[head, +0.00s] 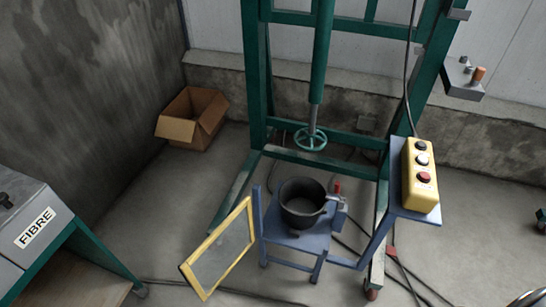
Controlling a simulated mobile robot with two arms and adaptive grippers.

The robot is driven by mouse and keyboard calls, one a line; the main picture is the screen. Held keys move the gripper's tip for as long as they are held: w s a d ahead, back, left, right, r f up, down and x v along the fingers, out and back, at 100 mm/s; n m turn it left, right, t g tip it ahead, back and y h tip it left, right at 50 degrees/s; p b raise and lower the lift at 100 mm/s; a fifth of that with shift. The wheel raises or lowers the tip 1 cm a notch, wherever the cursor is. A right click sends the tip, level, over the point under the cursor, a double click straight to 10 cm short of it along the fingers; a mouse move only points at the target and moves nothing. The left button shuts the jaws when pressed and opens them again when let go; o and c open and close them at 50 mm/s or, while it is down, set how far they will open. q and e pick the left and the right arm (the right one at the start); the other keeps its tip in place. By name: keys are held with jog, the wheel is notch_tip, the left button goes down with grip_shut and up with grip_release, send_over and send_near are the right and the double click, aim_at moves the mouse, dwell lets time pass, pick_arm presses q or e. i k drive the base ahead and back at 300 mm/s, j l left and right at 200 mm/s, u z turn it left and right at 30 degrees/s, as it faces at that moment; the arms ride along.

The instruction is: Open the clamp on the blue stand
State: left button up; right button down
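The blue stand (284,236) is low and stands on the floor at the foot of the green frame. A dark open pot (302,219) sits on its top. The clamp (338,203) is a small grey block with a red knob (337,187), at the right side of the pot. It appears to be against the pot's wall. It is too small to tell whether its jaw is open or shut. Neither of my grippers is in the head view.
A green frame (258,80) with a handwheel (310,139) rises behind the stand. A yellow button box (421,180) is at right. A yellow-framed panel (222,252) leans in front at left. A cardboard box (178,130), a FIBRE machine (28,220) and floor cables (240,292) surround it.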

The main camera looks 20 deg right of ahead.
aim_at(337, 183)
jog(key=z, duration=1.1)
